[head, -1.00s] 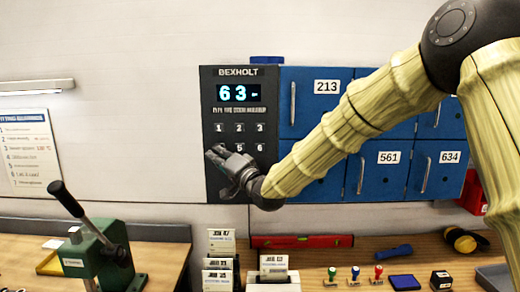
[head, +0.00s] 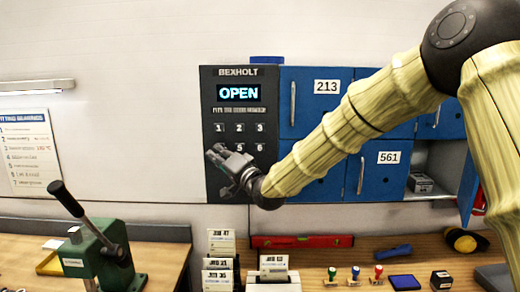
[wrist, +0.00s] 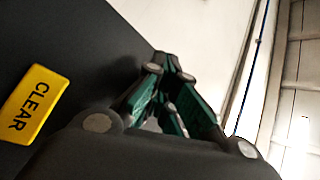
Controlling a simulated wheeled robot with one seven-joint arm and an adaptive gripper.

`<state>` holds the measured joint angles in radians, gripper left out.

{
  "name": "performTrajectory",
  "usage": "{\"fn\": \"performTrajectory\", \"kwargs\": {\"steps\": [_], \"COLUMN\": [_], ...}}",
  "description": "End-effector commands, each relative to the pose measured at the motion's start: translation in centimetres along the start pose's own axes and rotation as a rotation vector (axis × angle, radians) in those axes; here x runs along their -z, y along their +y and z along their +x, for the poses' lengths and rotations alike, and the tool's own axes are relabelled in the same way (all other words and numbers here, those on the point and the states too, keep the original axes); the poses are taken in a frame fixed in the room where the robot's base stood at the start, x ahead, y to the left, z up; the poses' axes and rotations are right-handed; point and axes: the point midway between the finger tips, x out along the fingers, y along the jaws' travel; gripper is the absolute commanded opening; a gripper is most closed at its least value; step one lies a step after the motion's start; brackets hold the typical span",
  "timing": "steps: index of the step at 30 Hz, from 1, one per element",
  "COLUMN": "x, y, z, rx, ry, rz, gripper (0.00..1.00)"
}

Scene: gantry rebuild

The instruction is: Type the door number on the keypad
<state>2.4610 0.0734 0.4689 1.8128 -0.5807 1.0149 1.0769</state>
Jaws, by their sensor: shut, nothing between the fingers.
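The keypad (head: 239,98) is a dark panel marked BEXHOLT on the wall. Its display (head: 238,93) reads OPEN in light blue. The keys 1, 2, 3 and 5, 6 show; the lower left keys are hidden behind my gripper. My gripper (head: 216,154) is shut and empty in front of the left side of the keypad. Whether it touches a key cannot be told. A yellow CLEAR key (wrist: 33,104) shows in the wrist view. Blue locker doors stand right of the keypad, with labels 213 and 561. The lower right compartment (head: 428,165) stands open with a small box (head: 420,182) inside.
A green lever press (head: 95,250) stands on the left bench. Card holders (head: 221,262), a red level (head: 302,241), several stamps (head: 355,275) and a blue torch (head: 393,252) are on the right bench. A notice (head: 31,152) hangs at left.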

Motion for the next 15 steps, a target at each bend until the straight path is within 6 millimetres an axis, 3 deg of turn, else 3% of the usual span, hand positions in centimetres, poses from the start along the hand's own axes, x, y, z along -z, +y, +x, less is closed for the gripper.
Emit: {"fn": "performTrajectory", "kwargs": {"steps": [15], "x": [-0.73], "y": [-0.77], "z": [-1.11], "rx": [0.000], "ry": [0.000], "rz": [0.000], "gripper": [0.00]}}
